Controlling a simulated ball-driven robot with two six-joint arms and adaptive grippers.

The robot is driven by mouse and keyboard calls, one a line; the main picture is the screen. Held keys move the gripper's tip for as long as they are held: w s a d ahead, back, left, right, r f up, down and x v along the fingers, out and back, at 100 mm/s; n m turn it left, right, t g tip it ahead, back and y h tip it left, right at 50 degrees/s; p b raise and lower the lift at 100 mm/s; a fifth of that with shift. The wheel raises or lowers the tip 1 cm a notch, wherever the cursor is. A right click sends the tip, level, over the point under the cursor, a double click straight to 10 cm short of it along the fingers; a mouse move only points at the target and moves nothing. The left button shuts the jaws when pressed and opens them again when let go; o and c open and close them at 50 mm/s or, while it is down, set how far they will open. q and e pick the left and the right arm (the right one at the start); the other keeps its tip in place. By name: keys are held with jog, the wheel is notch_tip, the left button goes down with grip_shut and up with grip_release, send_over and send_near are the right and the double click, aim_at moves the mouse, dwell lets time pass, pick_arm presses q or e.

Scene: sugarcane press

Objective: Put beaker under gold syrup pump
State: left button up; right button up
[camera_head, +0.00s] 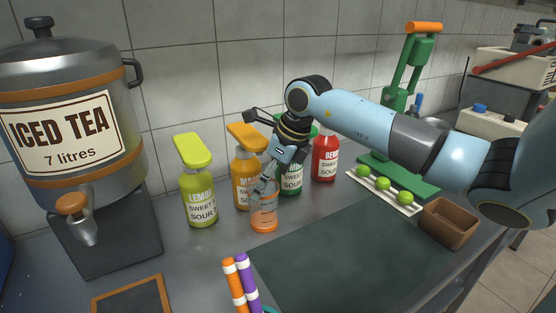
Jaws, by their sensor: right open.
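The beaker (264,219) is a small clear cup with an orange band. It stands upright on the counter, just in front of and slightly right of the gold syrup bottle (241,186). That bottle has an orange-gold pump top (246,137), whose front end reaches toward the beaker. My right gripper (265,186) reaches down from the upper right to the beaker's rim. It is open; whether a finger touches the beaker I cannot tell. The gripper partly hides the gold bottle and the green bottle (291,180). My left gripper is not in view.
A lime-yellow lemon bottle (200,200) stands left of the gold one, a red bottle (326,158) to the right. An iced tea urn (65,110) fills the left. Limes on a white rack (383,184), a green press (395,95) and a brown box (447,224) stand right. A dark mat (340,255) lies clear in front.

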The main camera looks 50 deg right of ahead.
jog(key=a+v, duration=0.1)
jog(key=v, duration=0.7)
jog(key=shift+s+d+r, duration=0.15)
jog(key=shift+d+r, duration=0.2)
jog(key=shift+d, duration=0.15)
